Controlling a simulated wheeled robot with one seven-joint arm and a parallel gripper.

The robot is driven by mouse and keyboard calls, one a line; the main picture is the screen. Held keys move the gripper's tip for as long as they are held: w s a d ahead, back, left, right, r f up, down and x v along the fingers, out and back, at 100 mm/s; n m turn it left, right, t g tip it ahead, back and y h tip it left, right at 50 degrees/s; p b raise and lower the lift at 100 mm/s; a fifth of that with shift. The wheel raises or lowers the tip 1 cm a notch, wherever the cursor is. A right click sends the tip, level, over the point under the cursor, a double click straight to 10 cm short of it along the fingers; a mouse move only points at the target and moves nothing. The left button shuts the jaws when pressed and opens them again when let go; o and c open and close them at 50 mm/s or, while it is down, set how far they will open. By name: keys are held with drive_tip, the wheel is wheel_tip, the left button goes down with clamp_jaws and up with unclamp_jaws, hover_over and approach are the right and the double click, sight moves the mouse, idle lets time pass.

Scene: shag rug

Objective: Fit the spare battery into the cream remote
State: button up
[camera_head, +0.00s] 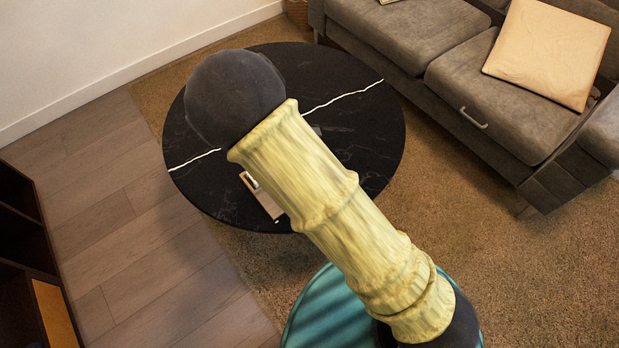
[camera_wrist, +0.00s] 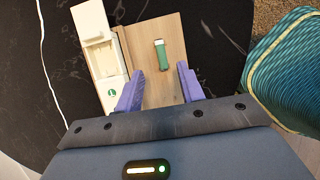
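The spare battery (camera_wrist: 162,55), green with a pale top end, lies on a wooden board (camera_wrist: 133,48) in the wrist view. The cream remote (camera_wrist: 99,58) is beside the board's left edge, with a pale panel at its far end and a round green mark near its near end. Whether a battery sits inside the remote is unclear. My gripper (camera_wrist: 160,80) is open, its two purple fingers apart on the near side of the battery with nothing between them. In the head view my arm hides the gripper and part of the board.
The board and remote are on a round black table (camera_head: 365,120) with white veins. A teal ribbed object (camera_wrist: 295,75) is at the right in the wrist view. A grey sofa (camera_head: 510,105) with a cream cushion (camera_head: 548,52) stands beyond the table. The tabletop's right side looks mostly clear.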

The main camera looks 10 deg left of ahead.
drive_tip(key=b+x, duration=0.1)
drive_tip(key=x, duration=0.1)
drive_tip(key=b+x, duration=0.1)
drive_tip(key=x, duration=0.2)
drive_tip(key=shift+w+d+b, duration=0.1)
drive_tip(key=shift+d+b, duration=0.15)
drive_tip(key=shift+b, duration=0.1)
idle(0.4)
clamp_jaws()
